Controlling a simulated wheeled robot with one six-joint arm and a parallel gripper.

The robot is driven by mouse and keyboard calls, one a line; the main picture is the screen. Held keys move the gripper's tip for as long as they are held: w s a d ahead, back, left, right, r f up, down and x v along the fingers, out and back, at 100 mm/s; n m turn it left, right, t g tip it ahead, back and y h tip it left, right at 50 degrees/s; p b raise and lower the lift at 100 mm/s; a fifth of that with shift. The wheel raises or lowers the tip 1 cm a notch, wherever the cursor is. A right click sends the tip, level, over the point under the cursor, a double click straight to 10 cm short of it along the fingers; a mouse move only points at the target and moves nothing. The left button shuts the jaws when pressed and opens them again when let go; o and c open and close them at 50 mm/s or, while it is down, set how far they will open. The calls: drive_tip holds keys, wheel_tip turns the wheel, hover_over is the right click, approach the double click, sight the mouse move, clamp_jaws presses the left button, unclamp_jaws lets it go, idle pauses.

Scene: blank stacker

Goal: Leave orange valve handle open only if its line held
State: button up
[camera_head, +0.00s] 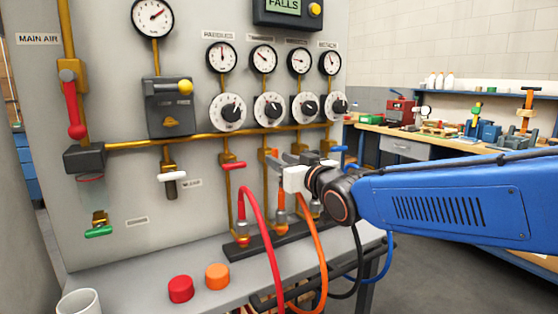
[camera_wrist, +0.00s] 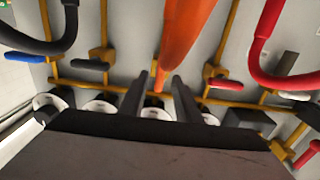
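My gripper (camera_head: 283,158) is in front of the panel's second valve from the left. In the wrist view, its two dark fingers (camera_wrist: 160,88) are apart, on either side of the orange valve handle (camera_wrist: 160,79). I cannot tell whether they touch it. In the head view, my gripper mostly hides this handle. In the wrist view, the red (camera_wrist: 225,83), dark grey (camera_wrist: 90,64) and blue (camera_wrist: 24,57) handles lie across their pipes. The orange hose (camera_head: 318,260) hangs below. The orange line's gauge (camera_head: 263,58) has its needle towards the upper left.
A display (camera_head: 284,8) reads "FALLS", with a yellow button (camera_head: 315,10) beside it. The red main air lever (camera_head: 74,110) hangs down at left. A red cap (camera_head: 181,289), an orange cap (camera_head: 217,277) and a white cup (camera_head: 78,303) stand on the bench.

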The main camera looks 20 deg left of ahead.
drive_tip(key=shift+w+a, duration=0.45)
drive_tip(key=shift+a, duration=0.1)
drive_tip(key=shift+c, duration=0.2)
clamp_jaws()
drive_tip(key=shift+m, duration=0.5)
drive_tip(key=shift+w+d+f+m, duration=0.1)
drive_tip(key=shift+m, duration=2.7)
drive_tip(key=shift+w+d+f+m, duration=0.1)
drive_tip(key=shift+f+m, duration=0.05)
drive_tip(key=shift+m, duration=2.65)
drive_tip(key=shift+w+d+f+m, duration=0.1)
drive_tip(key=shift+m, duration=2.7)
